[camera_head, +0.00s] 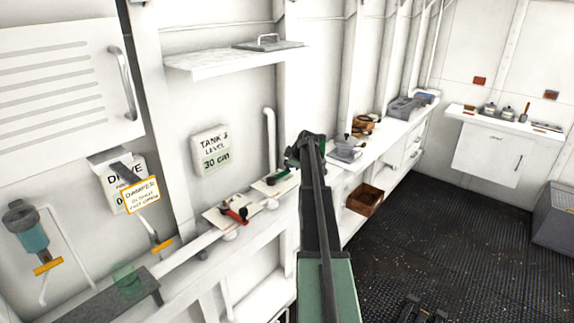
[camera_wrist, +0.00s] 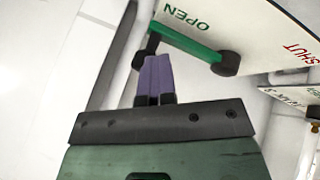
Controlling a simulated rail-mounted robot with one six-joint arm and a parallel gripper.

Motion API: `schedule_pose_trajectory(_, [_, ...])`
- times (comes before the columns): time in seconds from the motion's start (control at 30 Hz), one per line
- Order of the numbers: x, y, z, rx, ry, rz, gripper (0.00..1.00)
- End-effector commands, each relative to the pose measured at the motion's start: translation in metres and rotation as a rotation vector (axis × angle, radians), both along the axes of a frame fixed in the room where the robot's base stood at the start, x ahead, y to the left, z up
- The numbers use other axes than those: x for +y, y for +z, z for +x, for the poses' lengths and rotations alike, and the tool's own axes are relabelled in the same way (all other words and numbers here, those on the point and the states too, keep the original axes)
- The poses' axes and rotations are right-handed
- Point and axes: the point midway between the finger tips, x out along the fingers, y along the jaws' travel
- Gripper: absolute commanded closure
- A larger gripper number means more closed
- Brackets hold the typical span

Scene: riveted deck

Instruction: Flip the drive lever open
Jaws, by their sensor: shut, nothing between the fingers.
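In the wrist view a green lever (camera_wrist: 188,42) with black ends lies along a white plate (camera_wrist: 262,35) marked OPEN and SHUT. It lies beside the word OPEN, with SHUT further right. My gripper (camera_wrist: 155,62) is shut and empty, its purple fingers together just below the lever's left black end. I cannot tell whether they touch it. In the head view a green lever (camera_head: 278,177) shows left of my gripper (camera_head: 294,158). I cannot read which lever bears the drive name. A DRIVE sign (camera_head: 112,190) hangs on the wall, partly covered by a DAMPER tag (camera_head: 140,195).
A red lever (camera_head: 236,212) on another plate stands left of the green one. A second labelled plate (camera_wrist: 297,93) shows at the wrist view's right. A TANK 3 LEVEL sign (camera_head: 211,150) is on the wall. A brown crate (camera_head: 364,199) sits beneath the bench; the dark floor is mostly clear.

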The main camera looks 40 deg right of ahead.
Motion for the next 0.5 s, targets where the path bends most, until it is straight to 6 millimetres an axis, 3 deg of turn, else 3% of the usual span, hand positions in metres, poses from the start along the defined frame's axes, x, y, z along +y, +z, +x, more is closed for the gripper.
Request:
schedule_pose_trajectory(0.1, [-0.0084, 0.0006, 0.0004, -0.003, -0.013, -0.007, 1.0])
schedule_pose_trajectory(0.5, [-0.0114, 0.0009, 0.0023, -0.004, -0.019, -0.007, 1.0])
